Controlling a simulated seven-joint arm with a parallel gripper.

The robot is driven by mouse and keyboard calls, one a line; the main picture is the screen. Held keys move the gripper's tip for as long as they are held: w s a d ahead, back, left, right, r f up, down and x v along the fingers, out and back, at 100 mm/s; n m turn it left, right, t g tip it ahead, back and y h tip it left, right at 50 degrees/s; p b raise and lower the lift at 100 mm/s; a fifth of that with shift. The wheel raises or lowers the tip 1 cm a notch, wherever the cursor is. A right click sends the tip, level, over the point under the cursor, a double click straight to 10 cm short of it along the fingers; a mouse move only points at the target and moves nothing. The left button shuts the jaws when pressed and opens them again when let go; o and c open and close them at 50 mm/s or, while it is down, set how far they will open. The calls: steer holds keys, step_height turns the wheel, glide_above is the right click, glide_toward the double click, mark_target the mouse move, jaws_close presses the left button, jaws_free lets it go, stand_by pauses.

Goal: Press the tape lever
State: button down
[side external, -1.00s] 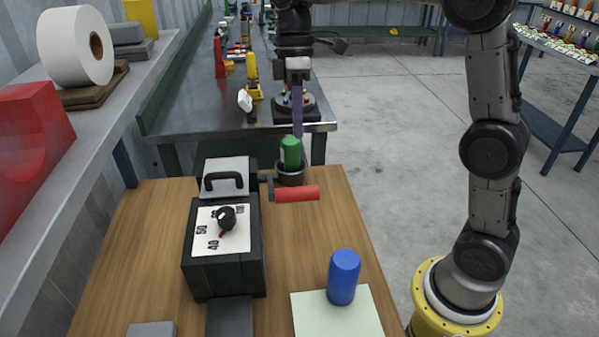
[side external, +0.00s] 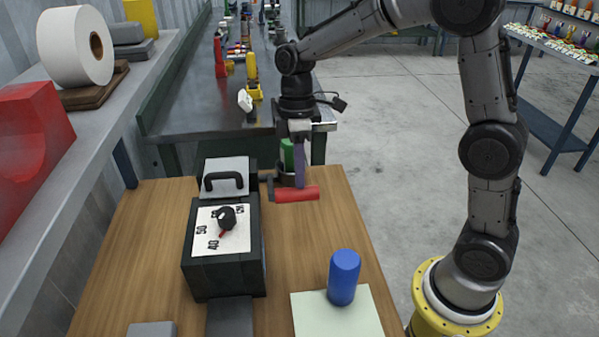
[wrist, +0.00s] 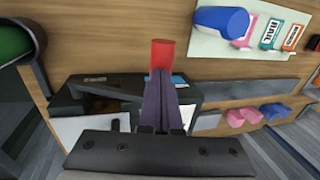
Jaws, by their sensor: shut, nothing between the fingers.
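In the wrist view the red grip (wrist: 162,54) shows just beyond my fingertips. My gripper (side external: 299,184) points down with its purple fingers shut and empty. The fingertips are right at the red grip in the side view. I cannot tell whether they touch it. The wrist view shows the shut fingers (wrist: 160,75) too.
A green cylinder (side external: 286,152) stands just behind my fingers, partly hidden. A blue cylinder (side external: 343,277) stands on a pale green sheet (side external: 338,317) at the front right. The wooden table between them and the machine is clear. A dark bench stands behind.

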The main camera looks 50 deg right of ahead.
steer(key=shift+s+a+f+t+h, duration=0.4)
steer(key=shift+s+f, duration=0.05)
steer(key=shift+f, duration=0.15)
steer(key=shift+t+h, duration=0.7)
steer(key=shift+h, duration=0.1)
steer(key=f, duration=0.3)
steer(key=s+a+f, duration=0.1)
steer(key=f, duration=0.3)
steer(key=s+a+f, duration=0.1)
steer(key=f, duration=0.2)
steer(key=shift+s+a+f, duration=0.1)
steer(key=shift+f, duration=1.2)
steer(key=s+a+r, duration=0.2)
steer(key=r, duration=0.4)
steer(key=s+a+r, duration=0.3)
steer(key=r, duration=0.3)
steer(key=shift+r, duration=0.3)
steer(key=shift+a, duration=0.1)
